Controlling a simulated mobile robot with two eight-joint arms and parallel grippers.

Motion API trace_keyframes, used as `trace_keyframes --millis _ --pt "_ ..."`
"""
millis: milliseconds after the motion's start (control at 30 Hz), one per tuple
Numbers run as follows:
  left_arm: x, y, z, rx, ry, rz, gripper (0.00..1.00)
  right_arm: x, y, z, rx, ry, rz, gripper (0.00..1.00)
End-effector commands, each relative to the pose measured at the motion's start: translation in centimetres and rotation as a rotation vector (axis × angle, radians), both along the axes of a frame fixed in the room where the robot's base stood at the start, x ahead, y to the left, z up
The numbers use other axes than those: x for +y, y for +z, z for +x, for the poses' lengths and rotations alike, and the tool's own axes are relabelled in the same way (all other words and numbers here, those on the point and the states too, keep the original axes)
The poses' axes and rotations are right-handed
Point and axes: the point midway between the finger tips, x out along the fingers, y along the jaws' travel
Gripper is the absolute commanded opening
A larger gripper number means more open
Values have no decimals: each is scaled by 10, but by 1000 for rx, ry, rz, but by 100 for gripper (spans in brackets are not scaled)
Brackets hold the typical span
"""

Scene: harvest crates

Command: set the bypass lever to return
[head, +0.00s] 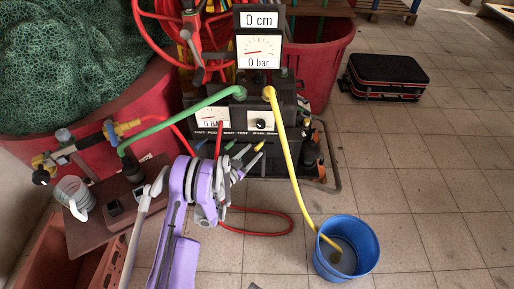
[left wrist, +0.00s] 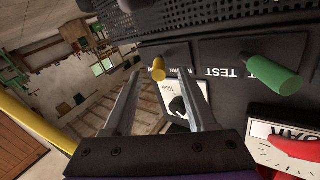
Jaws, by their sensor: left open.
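The black test unit (head: 284,150) stands in the middle of the head view. A row of small coloured levers sticks out of its front below printed labels. The yellow-tipped lever (head: 260,146) is at the right of this row, with a green-tipped lever (head: 238,152) to its left. My left gripper (head: 247,163) is open in front of these levers. In the left wrist view, the yellow lever (left wrist: 158,69) shows end-on between the two spread fingers, near their tips. The green lever (left wrist: 275,76) is outside the fingers, near the word TEST. I cannot read which lever is the bypass.
A green hose and a yellow hose (head: 284,150) leave the unit; the yellow one ends in a blue bucket (head: 324,258). The gauges (head: 259,50) read 0 cm and 0 bar. A black case (head: 386,77) lies on the tiles.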

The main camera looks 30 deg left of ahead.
Motion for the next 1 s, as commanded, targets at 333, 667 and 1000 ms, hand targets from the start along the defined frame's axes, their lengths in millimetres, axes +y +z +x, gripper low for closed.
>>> trace_keyframes --millis 333,667,1000 --pt "5 0 -57 0 2 0 57 0 6 -1 -2 0 0 0" --pt "5 0 -64 0 0 -1 57 0 6 -1 -2 0 0 0" --pt "5 1 -63 0 1 0 57 0 6 -1 -2 0 0 0"
